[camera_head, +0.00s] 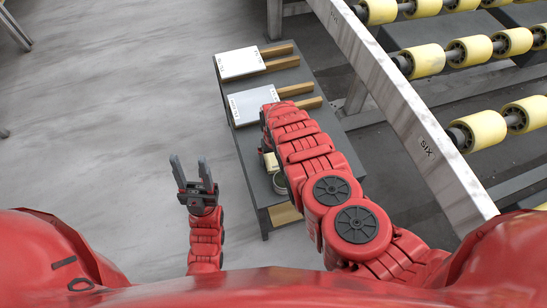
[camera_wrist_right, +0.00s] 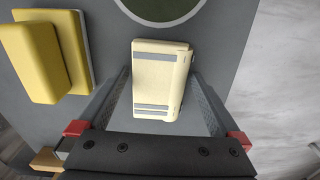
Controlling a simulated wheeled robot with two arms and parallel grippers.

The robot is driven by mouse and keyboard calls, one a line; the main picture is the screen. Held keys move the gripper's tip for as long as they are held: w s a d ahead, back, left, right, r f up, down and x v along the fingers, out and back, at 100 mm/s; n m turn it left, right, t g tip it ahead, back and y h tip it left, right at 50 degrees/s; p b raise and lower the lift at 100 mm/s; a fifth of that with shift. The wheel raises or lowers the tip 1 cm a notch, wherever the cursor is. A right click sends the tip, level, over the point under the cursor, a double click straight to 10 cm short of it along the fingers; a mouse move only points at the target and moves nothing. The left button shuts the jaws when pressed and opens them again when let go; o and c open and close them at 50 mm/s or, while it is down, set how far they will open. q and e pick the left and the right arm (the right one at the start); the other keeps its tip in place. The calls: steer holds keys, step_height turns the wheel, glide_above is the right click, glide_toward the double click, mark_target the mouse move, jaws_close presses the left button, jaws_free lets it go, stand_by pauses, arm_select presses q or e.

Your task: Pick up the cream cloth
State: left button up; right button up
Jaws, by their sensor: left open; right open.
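The cream cloth (camera_wrist_right: 158,78) shows in the right wrist view as a folded block with grey stripes, lying on the grey table top. My right gripper (camera_wrist_right: 162,88) is open, with one finger on each side of the cloth's near part. I cannot tell whether the fingers touch it. In the head view my right arm hides this gripper. My left gripper (camera_head: 191,172) is open and empty, left of the table and over the floor.
In the right wrist view, a yellow block (camera_wrist_right: 30,62) lies left of the cloth and a round green item (camera_wrist_right: 160,6) lies beyond it. The grey table (camera_head: 243,150) holds two pale slabs (camera_head: 240,63) (camera_head: 252,103) with wooden bars. A roller conveyor (camera_head: 420,62) stands to the right.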

mark_target(274, 159)
steer(key=c, duration=1.2)
steer(key=shift+r, duration=0.1)
steer(key=shift+w+r, duration=0.2)
steer(key=shift+r, duration=0.3)
step_height(274, 159, up, 9)
steer(key=shift+s+f, duration=0.1)
